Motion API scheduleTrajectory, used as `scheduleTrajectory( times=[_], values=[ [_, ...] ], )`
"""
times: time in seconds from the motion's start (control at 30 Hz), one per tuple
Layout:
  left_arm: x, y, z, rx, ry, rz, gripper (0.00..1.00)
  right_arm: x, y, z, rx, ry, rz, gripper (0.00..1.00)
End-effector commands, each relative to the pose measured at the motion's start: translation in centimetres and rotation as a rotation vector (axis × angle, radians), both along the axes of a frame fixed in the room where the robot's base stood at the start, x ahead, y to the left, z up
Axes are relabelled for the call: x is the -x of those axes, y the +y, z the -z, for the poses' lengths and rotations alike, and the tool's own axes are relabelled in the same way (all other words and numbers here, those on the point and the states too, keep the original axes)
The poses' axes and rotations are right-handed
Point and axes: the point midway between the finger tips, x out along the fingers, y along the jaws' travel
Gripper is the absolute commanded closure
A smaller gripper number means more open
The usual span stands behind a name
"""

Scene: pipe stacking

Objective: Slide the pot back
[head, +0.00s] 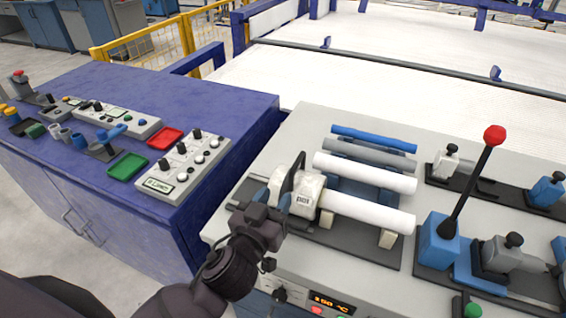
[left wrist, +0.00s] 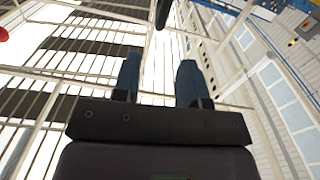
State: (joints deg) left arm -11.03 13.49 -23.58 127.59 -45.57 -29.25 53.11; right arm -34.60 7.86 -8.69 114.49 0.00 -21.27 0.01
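The pot (head: 308,182) is a cream-white block with a label and a black upright handle (head: 299,172). It sits at the left end of a dark grey base (head: 375,252), at the end of a white pipe (head: 372,213) lying on pale supports. My left gripper (head: 277,198) is close against the pot's left, near side; whether it touches cannot be told. In the left wrist view my left gripper (left wrist: 159,80) has its two blue fingers apart with nothing between them. My right gripper is in neither view.
More pipes, white (head: 365,172), grey (head: 370,154) and blue (head: 374,139), lie behind the first. A red-topped lever (head: 470,185) stands to the right. A blue cabinet (head: 190,105) with a control box (head: 181,163) and trays is at left.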

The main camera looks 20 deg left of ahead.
Motion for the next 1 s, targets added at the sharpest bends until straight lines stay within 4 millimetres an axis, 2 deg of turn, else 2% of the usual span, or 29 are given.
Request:
scheduleTrajectory(
  times=[0.17,0.37,1.0],
  values=[
    [0.0,0.2,0.0,0.104,0.004,-0.014,0.61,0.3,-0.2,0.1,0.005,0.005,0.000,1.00],
    [-1.0,0.2,0.0,0.123,0.004,-0.013,0.61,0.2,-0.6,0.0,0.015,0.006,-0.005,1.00],
    [-9.4,-0.1,0.0,0.121,0.005,-0.012,0.61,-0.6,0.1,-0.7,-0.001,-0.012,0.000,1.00]
  ],
)
